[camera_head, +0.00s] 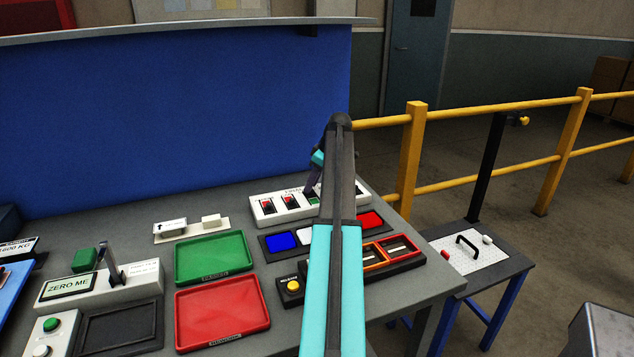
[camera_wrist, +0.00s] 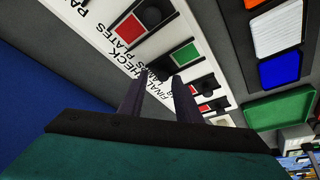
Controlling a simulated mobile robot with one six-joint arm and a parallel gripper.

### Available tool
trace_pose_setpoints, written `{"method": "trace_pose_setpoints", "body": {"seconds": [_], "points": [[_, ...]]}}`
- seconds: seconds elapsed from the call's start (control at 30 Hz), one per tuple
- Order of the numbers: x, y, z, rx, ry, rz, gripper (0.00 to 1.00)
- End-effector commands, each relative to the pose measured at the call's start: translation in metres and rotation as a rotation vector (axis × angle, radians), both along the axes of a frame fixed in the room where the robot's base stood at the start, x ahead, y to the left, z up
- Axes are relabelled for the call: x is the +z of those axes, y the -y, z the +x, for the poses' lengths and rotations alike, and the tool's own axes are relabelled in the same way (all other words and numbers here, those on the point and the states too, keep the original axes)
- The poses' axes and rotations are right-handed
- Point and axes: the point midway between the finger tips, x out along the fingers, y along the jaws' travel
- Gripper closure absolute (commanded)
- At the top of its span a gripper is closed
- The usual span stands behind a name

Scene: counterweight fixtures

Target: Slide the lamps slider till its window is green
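The white slider panel (camera_head: 290,203) stands at the back of the grey bench, with red windows and a green one in the head view. The wrist view shows it close up, with black knobs, a green window (camera_wrist: 185,55) and several red windows. Its printed labels are slanted and partly covered, so I cannot tell for sure which row is the lamps one. My gripper (camera_wrist: 160,78) is over the panel, its two fingers apart on either side of a black knob (camera_wrist: 160,67) beside the green window. Contact with the knob cannot be made out. In the head view my arm hides the panel's right part.
In front of the panel lie a tray strip with a blue plate (camera_head: 281,241) and a red plate (camera_head: 370,219), a green tray (camera_head: 213,257) and a red tray (camera_head: 222,311). A blue wall (camera_head: 170,110) rises behind. A yellow railing (camera_head: 480,180) runs at right.

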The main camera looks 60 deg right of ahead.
Motion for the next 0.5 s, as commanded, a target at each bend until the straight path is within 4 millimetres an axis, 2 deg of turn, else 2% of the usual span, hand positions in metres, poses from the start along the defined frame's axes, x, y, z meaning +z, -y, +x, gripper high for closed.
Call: {"method": "trace_pose_setpoints", "body": {"seconds": [0.33,0.5], "points": [[-0.0007,-0.0008,-0.0017,0.001,-0.004,0.004,0.66],[0.0051,-0.0003,-0.0045,0.001,-0.005,0.003,0.66]]}}
